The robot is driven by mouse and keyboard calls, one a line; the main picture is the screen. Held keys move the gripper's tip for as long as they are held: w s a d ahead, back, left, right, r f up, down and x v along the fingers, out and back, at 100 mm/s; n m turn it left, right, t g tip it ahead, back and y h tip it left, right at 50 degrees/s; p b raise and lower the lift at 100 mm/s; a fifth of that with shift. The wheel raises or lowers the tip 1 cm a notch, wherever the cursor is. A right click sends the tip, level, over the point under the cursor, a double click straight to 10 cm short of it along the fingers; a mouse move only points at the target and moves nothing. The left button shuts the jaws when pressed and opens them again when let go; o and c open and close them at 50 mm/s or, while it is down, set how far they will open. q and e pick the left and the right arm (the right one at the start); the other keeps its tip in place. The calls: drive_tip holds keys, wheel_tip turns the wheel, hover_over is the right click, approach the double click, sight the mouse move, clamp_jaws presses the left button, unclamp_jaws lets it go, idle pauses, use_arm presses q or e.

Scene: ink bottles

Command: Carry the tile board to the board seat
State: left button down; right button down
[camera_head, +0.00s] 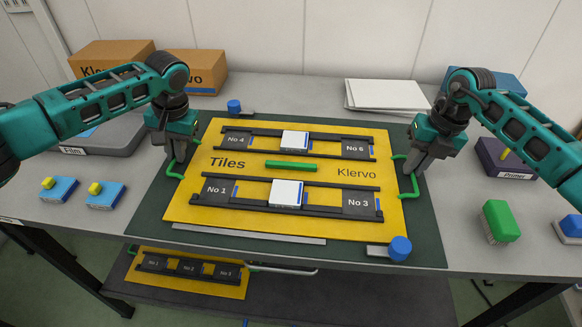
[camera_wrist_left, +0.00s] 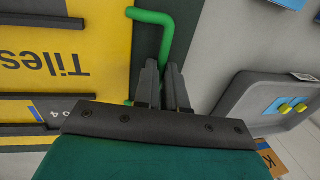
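The yellow tile board (camera_head: 330,228), marked "Tiles" and "Klervo", lies over a dark green mat (camera_head: 428,245). It has black rails with dark numbered tiles, two white blocks and a green bar in the middle. My left gripper (camera_head: 180,158) is at the board's left green handle (camera_head: 175,172); in the left wrist view its fingers (camera_wrist_left: 164,80) are close together around the handle bar (camera_wrist_left: 165,42). My right gripper (camera_head: 418,168) is at the right green handle (camera_head: 414,186), its fingers seemingly closed on it. No part is clearly labelled as the board seat.
Blue-knobbed pieces stand at the mat's back left (camera_head: 235,106) and front right (camera_head: 398,248). A grey strip (camera_head: 250,235) lies along the front. Blue-and-yellow items (camera_head: 105,196) are left, a green brush (camera_head: 500,222) right. A smaller yellow board (camera_head: 190,284) sits on the lower shelf.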

use_arm(q)
drive_tip(key=shift+r, duration=0.15)
use_arm(e)
drive_tip(key=shift+r, duration=0.15)
idle(0.4)
